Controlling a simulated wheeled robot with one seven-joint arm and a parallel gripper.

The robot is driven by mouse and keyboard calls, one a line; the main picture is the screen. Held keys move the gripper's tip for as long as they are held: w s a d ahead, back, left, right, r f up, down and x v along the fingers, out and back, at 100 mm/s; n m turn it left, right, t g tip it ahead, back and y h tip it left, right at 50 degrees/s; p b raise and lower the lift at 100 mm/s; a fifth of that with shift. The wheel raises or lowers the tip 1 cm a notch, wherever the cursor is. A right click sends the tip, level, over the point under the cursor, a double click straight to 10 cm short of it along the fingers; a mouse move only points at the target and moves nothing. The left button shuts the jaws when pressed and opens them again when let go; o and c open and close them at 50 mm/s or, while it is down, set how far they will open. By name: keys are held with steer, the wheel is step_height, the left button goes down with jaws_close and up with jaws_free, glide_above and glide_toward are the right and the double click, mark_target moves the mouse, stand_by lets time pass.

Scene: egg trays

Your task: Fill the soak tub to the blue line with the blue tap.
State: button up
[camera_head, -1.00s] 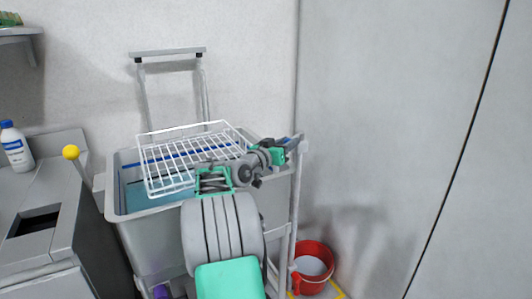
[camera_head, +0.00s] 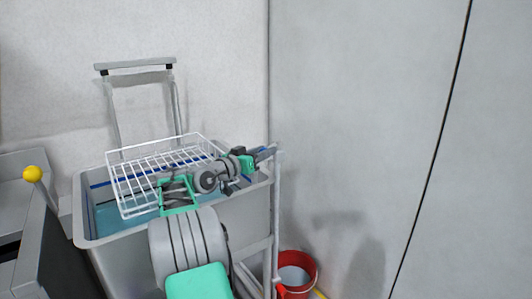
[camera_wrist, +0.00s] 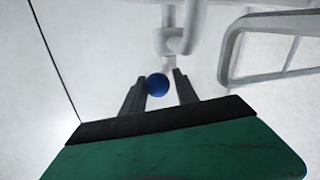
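The grey soak tub (camera_head: 130,243) stands at the left of the head view. A blue line (camera_head: 100,184) runs along its inner wall, and blue-green water shows below it. A white wire rack (camera_head: 118,182) lies tilted over the tub. My gripper (camera_head: 264,153) is at the tub's right end, beside a grey upright post. In the wrist view a round blue knob (camera_wrist: 157,85) lies between my fingertips (camera_wrist: 159,84). The fingers are apart, with a narrow gap at the knob's right; contact on the left is unclear. The tap's spout is not clearly visible in the head view.
A yellow ball-topped lever (camera_head: 33,173) stands on a grey unit at the left. A red bucket (camera_head: 300,268) sits on the floor at the tub's right. A grey metal frame (camera_head: 135,64) rises behind the tub. Plain wall fills the right side.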

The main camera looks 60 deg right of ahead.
steer(key=o, duration=0.3)
steer(key=shift+a, duration=0.1)
steer(key=v, duration=0.7)
steer(key=shift+w+a, duration=0.1)
steer(key=shift+a, duration=0.25)
stand_by(6.5)
